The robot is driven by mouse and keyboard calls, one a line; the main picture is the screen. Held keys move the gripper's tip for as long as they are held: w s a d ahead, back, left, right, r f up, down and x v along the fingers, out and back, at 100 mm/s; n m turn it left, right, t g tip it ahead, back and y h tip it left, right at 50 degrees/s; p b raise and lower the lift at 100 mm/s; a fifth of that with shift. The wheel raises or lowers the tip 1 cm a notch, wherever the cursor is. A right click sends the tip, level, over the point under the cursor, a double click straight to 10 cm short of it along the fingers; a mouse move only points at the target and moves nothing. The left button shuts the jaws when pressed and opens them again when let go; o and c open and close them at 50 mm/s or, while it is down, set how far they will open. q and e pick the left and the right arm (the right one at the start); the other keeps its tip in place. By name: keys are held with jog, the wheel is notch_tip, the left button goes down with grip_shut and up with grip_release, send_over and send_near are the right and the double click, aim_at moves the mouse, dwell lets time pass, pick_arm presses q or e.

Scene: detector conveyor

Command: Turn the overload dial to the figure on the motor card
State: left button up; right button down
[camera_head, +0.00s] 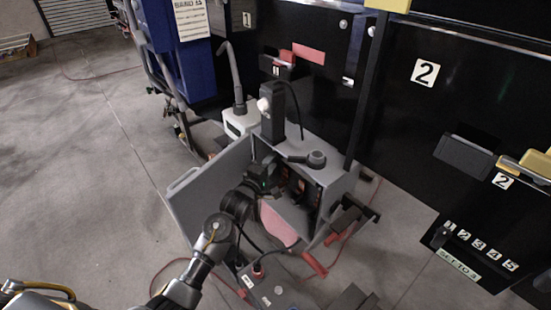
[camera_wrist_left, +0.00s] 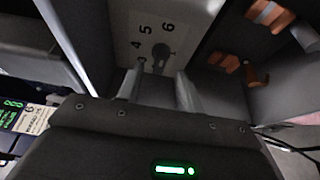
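The overload dial (camera_wrist_left: 161,52) shows in the left wrist view as a dark knob on a pale plate with the figures 4, 5 and 6 legible. I cannot tell which figure it points at. My left gripper (camera_wrist_left: 158,88) is open, its two fingers apart just short of the dial, with nothing between them. In the head view the left gripper (camera_head: 264,177) reaches past the open door into the grey box (camera_head: 338,190), and its fingertips are hard to make out. A white card (camera_wrist_left: 37,119) lies at the left of the wrist view, too small to read. My right gripper is not seen.
The box's open door (camera_head: 205,190) stands left of my left arm. Orange parts (camera_wrist_left: 268,15) are right of the dial. A grey unit (camera_head: 270,288) with labels sits on the floor in front. A black panel (camera_head: 470,250) reads "SET TO 3".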

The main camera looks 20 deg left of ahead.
pick_arm(q)
jog(key=shift+w+d, duration=0.15)
jog(key=shift+w, duration=0.55)
jog(key=shift+w+d, duration=0.1)
jog(key=shift+w, duration=0.6)
jog(key=shift+c, duration=0.2)
grip_shut()
